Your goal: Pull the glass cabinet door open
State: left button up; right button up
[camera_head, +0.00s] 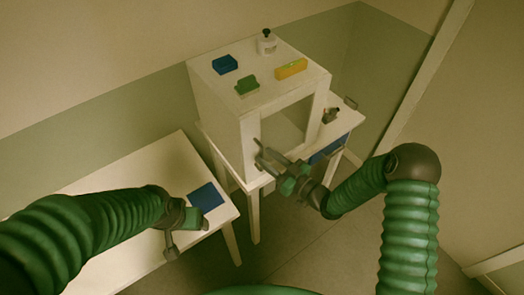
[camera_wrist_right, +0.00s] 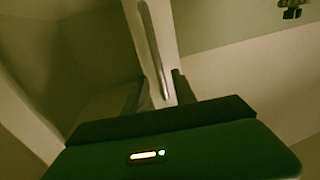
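The white cabinet (camera_head: 222,100) stands on a small table, its front facing me. Its glass door (camera_head: 287,128) shows as a clear pane in a white frame and looks shut. The right gripper (camera_head: 264,157) is at the left edge of the door front.
On the cabinet top are a blue block (camera_head: 225,64), a green block (camera_head: 247,85), a yellow block (camera_head: 291,68) and a small bottle (camera_head: 267,42). A dark-capped item (camera_head: 330,115) stands right of the cabinet. A blue mat (camera_head: 206,197) lies on the left table (camera_head: 105,190).

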jog(key=shift+x, duration=1.05)
jog(key=shift+w+a, duration=0.2)
jog(key=shift+a, duration=0.2)
jog(key=shift+d, duration=0.15)
grip_shut()
